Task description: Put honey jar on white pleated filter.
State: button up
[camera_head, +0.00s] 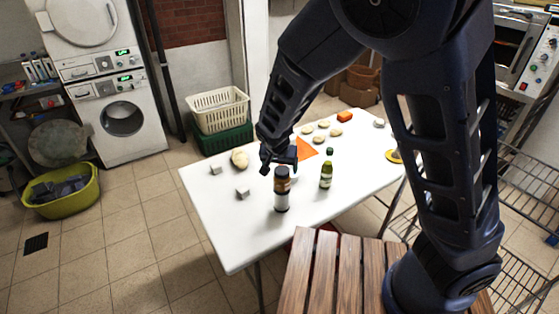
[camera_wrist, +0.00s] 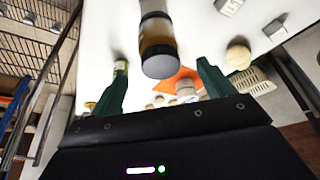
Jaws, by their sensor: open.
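A dark-capped amber jar, which looks like the honey jar (camera_head: 282,186), stands upright near the middle of the white table, with a white band low on it. In the wrist view the jar (camera_wrist: 157,36) shows lid-end toward me, between and beyond the fingertips. My gripper (camera_head: 280,159) is open and empty, just behind and above the jar in the head view. Its two fingers also show in the wrist view (camera_wrist: 162,64), spread apart. I cannot clearly make out the white pleated filter; a small pale thing (camera_wrist: 186,88) by the orange sheet is too blurred to name.
A green bottle (camera_head: 326,175) stands close to the right of the jar. Small grey blocks (camera_head: 242,193) lie to the left. An orange sheet (camera_head: 306,150) and several pale round pieces (camera_head: 321,131) lie farther back. The table's (camera_head: 235,242) front left is clear.

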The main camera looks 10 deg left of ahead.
jog(key=shift+v, duration=1.9)
jog(key=shift+d, duration=0.1)
jog(key=w+d+r+g+y, duration=0.1)
jog(key=w+d+r, duration=0.2)
jog(key=d, duration=0.6)
jog(key=w+d+r+g, duration=0.15)
jog(key=d+r, duration=0.25)
jog(key=d, duration=0.4)
jog(key=w+d+r+g+y, duration=0.1)
jog(key=w+d+r, duration=0.2)
jog(key=d, duration=0.6)
jog(key=s+d+r+t+h, duration=0.1)
jog(key=s+d+r+t, duration=0.1)
jog(key=s+d+r, duration=0.3)
jog(key=s+d+r+t+h, duration=0.1)
jog(key=s+d+r, duration=0.5)
jog(key=d, duration=0.7)
jog(key=shift+s+r+t, duration=0.2)
jog(key=shift+s+t, duration=0.15)
